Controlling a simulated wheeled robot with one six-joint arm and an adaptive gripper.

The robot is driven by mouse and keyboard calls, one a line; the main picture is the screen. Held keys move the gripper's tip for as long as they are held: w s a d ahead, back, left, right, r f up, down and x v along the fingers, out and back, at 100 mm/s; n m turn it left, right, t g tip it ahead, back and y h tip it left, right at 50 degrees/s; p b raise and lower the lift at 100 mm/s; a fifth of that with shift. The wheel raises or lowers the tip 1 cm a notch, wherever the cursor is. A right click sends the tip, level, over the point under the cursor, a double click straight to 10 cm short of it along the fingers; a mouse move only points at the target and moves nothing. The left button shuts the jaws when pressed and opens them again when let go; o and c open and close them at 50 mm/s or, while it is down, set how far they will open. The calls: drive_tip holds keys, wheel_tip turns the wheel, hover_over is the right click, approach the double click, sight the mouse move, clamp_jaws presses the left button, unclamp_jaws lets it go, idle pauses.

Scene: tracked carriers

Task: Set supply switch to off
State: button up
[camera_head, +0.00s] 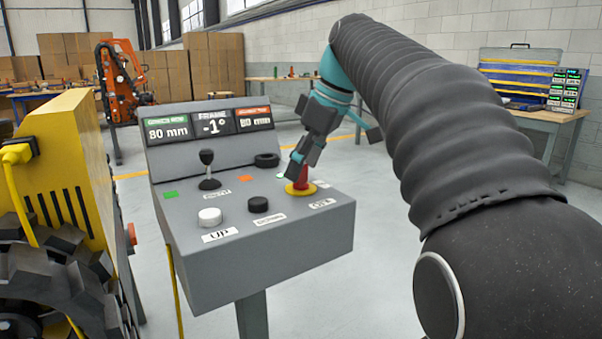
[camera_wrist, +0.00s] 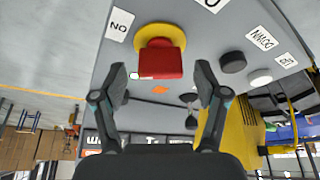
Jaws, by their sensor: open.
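The supply switch is a red handle on a yellow disc (camera_head: 300,189) at the right of the grey control panel. In the wrist view, its red handle (camera_wrist: 160,60) carries a white mark at the left of its lower edge. My gripper (camera_head: 304,160) is over the switch, pointing down. In the wrist view, my gripper (camera_wrist: 161,84) is open, with a finger on either side of the handle's near end. Gaps show there, and I see no clear contact. An ON label (camera_wrist: 119,25) lies left of the switch; another label, starting with O (camera_wrist: 212,4), is cut off.
The grey panel (camera_head: 270,252) also bears a white UP button (camera_head: 210,217), a black button (camera_head: 258,205), a black joystick (camera_head: 207,170) and a black ring (camera_head: 266,160). Displays (camera_head: 209,124) stand along its back. A yellow tracked machine (camera_head: 68,160) stands close on the left.

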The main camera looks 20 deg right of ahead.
drive_tip(key=shift+x, duration=0.75)
drive_tip(key=c, duration=1.2)
drive_tip(key=shift+o, duration=0.2)
